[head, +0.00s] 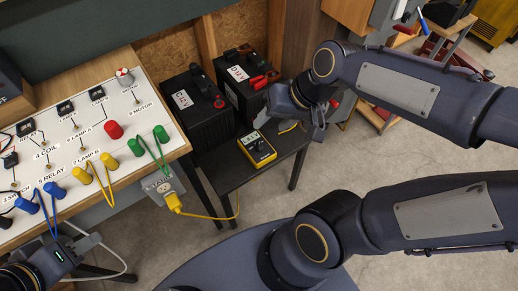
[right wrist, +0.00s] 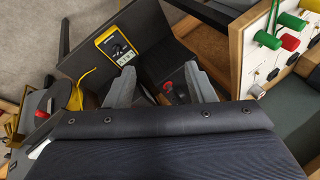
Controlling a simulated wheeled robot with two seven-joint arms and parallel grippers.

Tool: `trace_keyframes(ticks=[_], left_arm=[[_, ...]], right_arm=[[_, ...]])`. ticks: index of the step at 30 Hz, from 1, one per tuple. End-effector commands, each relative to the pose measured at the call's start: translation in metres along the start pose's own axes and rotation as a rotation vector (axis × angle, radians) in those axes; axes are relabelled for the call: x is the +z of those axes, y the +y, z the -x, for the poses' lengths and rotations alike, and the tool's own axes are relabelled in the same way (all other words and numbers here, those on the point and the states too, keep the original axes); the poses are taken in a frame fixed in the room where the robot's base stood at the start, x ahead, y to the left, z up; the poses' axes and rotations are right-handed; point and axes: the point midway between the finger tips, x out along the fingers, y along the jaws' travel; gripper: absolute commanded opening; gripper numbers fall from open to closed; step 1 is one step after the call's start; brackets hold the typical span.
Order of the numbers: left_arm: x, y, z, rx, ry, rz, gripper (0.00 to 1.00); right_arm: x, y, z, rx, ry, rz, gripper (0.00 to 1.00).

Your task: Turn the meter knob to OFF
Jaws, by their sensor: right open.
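The yellow meter (head: 257,149) lies on a small dark table with its dark face and display up. In the right wrist view the meter (right wrist: 118,46) shows a round dark knob (right wrist: 117,47) at the middle of its face. The knob's marks are too small to read. My right gripper (head: 297,112) is open and empty, above and to the right of the meter in the head view. In the right wrist view its two fingers (right wrist: 162,84) are apart, with the meter beyond the left one. My left gripper (head: 85,242) is at the lower left, beside the panel; its jaws are unclear.
Two black batteries (head: 240,82) with red and black clamps stand behind the meter. The small dark table (head: 222,160) has bare room left of it. A yellow cable (head: 237,205) hangs nearby. The switch panel (head: 60,150) with plugs stands at left.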

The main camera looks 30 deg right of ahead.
Motion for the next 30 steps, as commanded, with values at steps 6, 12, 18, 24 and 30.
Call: trace_keyframes(ticks=[6, 12, 18, 24, 30], left_arm=[[0.028, -0.025, -0.055, 0.0, 0.0, 0.0, 0.36], [0.043, -0.039, -0.085, 0.0, 0.0, 0.0, 0.36], [0.049, -0.044, -0.097, 0.0, 0.0, 0.0, 0.36], [0.05, -0.046, -0.1, 0.0, 0.0, 0.0, 0.36], [0.054, -0.049, -0.108, 0.0, 0.0, 0.0, 0.36]], right_arm=[[-0.055, 0.048, -0.122, 0.163, -0.114, -0.196, 0.49], [-0.089, 0.087, -0.216, 0.352, -0.139, -0.307, 0.49], [-0.104, 0.107, -0.26, 0.459, -0.127, -0.344, 0.49], [-0.103, 0.116, -0.277, 0.475, -0.126, -0.35, 0.49], [-0.095, 0.13, -0.307, 0.474, -0.128, -0.351, 0.49]])
